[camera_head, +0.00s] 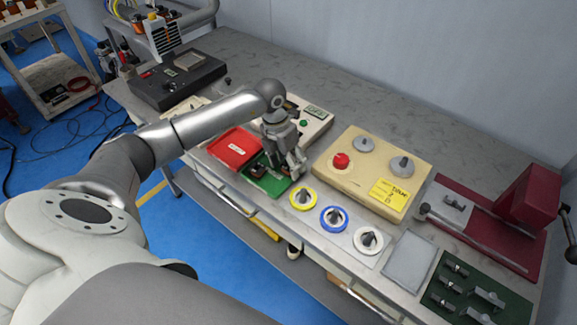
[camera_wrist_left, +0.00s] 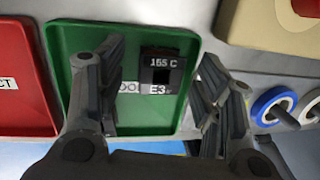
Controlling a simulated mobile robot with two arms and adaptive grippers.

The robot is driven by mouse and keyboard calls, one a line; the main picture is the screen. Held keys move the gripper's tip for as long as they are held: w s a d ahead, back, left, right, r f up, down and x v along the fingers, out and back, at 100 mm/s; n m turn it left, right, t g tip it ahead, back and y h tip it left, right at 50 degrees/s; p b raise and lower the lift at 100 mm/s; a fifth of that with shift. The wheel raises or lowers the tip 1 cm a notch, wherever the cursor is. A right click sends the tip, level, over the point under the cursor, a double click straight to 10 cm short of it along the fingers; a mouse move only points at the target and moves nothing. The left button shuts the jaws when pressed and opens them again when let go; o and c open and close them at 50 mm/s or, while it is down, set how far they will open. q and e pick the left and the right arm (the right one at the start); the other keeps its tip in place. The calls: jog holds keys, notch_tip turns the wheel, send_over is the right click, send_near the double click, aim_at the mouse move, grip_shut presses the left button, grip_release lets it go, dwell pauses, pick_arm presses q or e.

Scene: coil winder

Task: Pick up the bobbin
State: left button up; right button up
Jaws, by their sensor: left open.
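A small black block (camera_wrist_left: 161,70) marked "155 C", which looks like the bobbin, lies in the green tray (camera_wrist_left: 62,60). A white label with "E3" and more characters is on its lower part. My left gripper (camera_head: 286,172) is over the green tray (camera_head: 268,188) in the head view, pointing down. In the left wrist view my left gripper (camera_wrist_left: 162,62) is open, with one finger on each side of the block and gaps between. It seems to hold nothing. In the head view the gripper hides much of the block. My right gripper is not in view.
A red tray (camera_head: 235,148) adjoins on the left. Yellow (camera_head: 303,199), blue (camera_head: 334,219) and white (camera_head: 367,240) rings with pegs stand to the right. Behind them is a beige box (camera_head: 345,172) with a red button. A dark red machine (camera_head: 527,196) stands at far right.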

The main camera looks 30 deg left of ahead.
pick_arm(q)
jog(key=c, duration=1.1)
jog(key=shift+r, duration=0.2)
jog(key=shift+r+b, duration=0.45)
jog(key=shift+r, duration=0.15)
jog(key=s+d+r+b, duration=0.1)
jog(key=s+d+r, duration=0.1)
jog(key=s+r, duration=0.2)
jog(key=s+d+r+b, duration=0.1)
jog(key=s+d+r, duration=0.1)
jog(key=s+r, duration=0.1)
jog(key=s+d+r+b, duration=0.1)
jog(key=s+d+r, duration=0.1)
jog(key=s+r, duration=0.2)
jog(key=shift+s+r+b, duration=0.3)
jog(key=shift+s+b, duration=0.05)
jog(key=shift+s, duration=0.5)
